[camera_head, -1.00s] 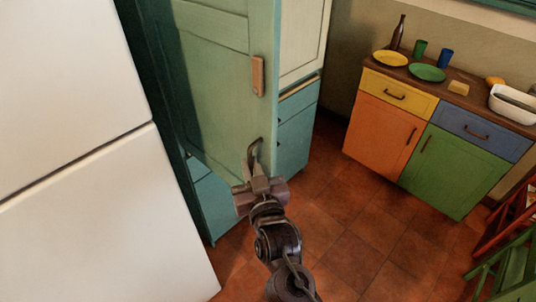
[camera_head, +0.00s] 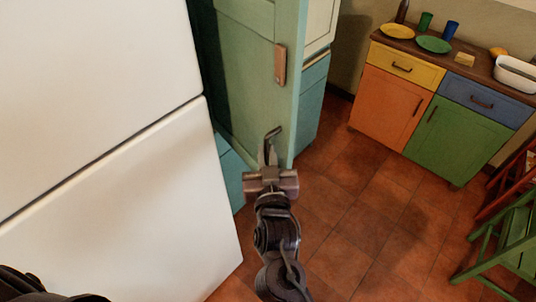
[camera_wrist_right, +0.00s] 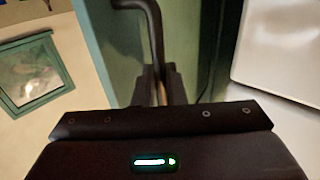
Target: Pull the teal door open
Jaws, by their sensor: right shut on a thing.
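A tall green-teal cabinet (camera_head: 243,75) stands left of centre in the head view, partly hidden by the fridge. A teal lower part (camera_head: 231,172) shows beside my right gripper. My right gripper (camera_head: 269,158) is shut on a dark curved handle (camera_head: 273,133) low on the cabinet front. In the right wrist view the handle (camera_wrist_right: 153,28) rises from between my close-set fingers (camera_wrist_right: 158,88), with a green panel (camera_wrist_right: 120,55) behind it. I cannot tell how far the teal door stands open. My left gripper is out of view.
A white fridge (camera_head: 110,130) stands close on the left and hides part of the cabinet. A wooden handle (camera_head: 280,64) is higher on the cabinet. A sideboard (camera_head: 386,98) stands at right, with a green chair (camera_head: 510,245) nearby. Tiled floor (camera_head: 365,220) between is clear.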

